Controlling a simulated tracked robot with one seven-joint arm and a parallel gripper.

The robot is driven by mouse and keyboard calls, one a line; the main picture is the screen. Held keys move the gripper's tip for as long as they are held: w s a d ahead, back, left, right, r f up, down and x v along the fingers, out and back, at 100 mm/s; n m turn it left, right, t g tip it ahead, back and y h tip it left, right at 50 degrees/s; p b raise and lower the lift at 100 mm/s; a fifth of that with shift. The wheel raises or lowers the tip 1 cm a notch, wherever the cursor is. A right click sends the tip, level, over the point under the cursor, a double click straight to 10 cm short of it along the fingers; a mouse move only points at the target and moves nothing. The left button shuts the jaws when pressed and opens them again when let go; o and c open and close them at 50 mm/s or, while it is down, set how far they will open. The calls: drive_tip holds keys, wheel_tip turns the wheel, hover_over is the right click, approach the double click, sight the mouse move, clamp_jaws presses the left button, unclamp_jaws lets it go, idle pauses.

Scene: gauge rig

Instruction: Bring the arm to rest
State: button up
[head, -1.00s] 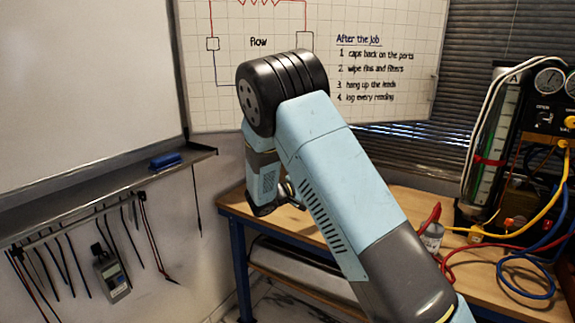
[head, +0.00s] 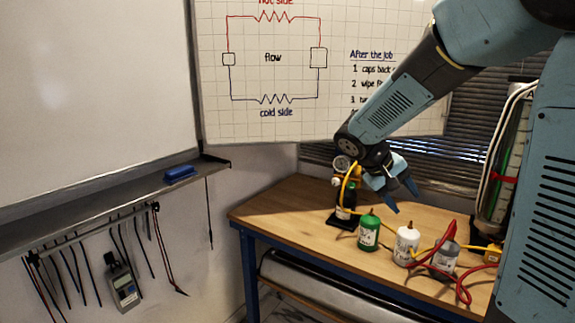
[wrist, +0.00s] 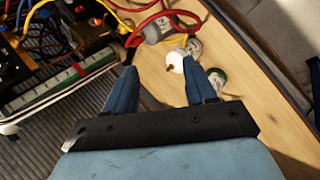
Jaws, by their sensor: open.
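My gripper (head: 404,200) is open and empty in the head view, with blue fingers pointing down and to the right above the wooden bench (head: 290,205). My light-blue arm comes in from the upper right. In the wrist view the two fingers of my gripper (wrist: 162,65) are spread apart, with nothing held between them. Beyond them the bottles show from above. The fingers look apart from the bottles, though the exact height is hard to tell.
A green bottle (head: 368,232), a white bottle (head: 406,245) and a grey bottle (head: 445,257) stand on the bench. A small gauge stand (head: 343,195) is behind them. Red hose (head: 462,285) loops at right. The bench's left end is bare.

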drive_tip(key=s+a+r+m+t+y, duration=0.1)
drive_tip(key=s+a+r+t+y, duration=0.1)
drive_tip(key=s, duration=0.8)
drive_tip(key=s+a+r+t+y, duration=0.2)
drive_tip(key=s+r+y, duration=0.2)
drive_tip(key=s, duration=0.6)
drive_tip(key=shift+s+a+m+y, duration=0.2)
drive_tip(key=shift+s+m+y, duration=0.15)
drive_tip(key=shift+y, duration=0.55)
drive_tip(key=shift+o, duration=0.3)
